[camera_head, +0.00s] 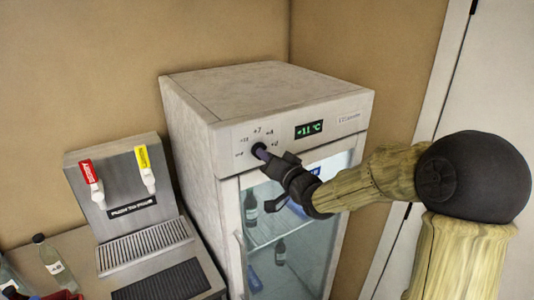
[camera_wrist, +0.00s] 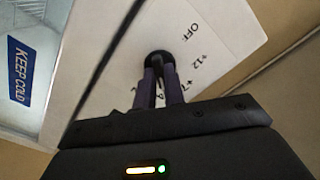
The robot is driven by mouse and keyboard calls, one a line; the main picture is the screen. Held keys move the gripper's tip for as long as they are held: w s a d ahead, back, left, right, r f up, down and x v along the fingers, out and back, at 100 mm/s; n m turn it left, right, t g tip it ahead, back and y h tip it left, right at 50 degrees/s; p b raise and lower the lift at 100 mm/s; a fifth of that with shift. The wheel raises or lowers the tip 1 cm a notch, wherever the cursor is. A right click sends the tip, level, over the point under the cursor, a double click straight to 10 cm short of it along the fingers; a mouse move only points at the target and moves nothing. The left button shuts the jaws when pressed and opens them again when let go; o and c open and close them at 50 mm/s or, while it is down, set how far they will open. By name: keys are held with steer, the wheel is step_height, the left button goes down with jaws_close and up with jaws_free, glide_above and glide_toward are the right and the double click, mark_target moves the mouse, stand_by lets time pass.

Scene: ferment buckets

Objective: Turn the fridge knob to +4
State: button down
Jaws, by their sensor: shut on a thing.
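The fridge (camera_head: 190,130) stands in the corner with its control panel on the upper front. The black round knob (camera_head: 258,148) sits on the left of that panel, with printed marks around it, among them +7, +4 and +2. My gripper (camera_head: 264,154) is at the knob, its fingers shut on it. In the wrist view the two fingers (camera_wrist: 158,75) close on the knob (camera_wrist: 158,58); the marks OFF, +12, +7 and part of a 4 show there. The fingers hide the knob's pointer. The green display (camera_head: 309,129) appears to read +11 °C.
The fridge's glass door (camera_head: 300,235) is below the panel, with bottles inside. A drink dispenser (camera_head: 120,185) with red and yellow taps stands to the left, near a loose bottle (camera_head: 47,257). A blue KEEP COLD sign (camera_wrist: 20,72) shows behind the glass.

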steer(key=shift+f+m, duration=0.1)
steer(key=shift+m, duration=0.6)
steer(key=c, duration=1.5)
jaws_free()
steer(key=shift+s+d, duration=0.1)
steer(key=shift+s, duration=0.05)
steer(key=b+v, duration=0.2)
steer(key=v, duration=1.5)
steer(key=shift+b, duration=0.4)
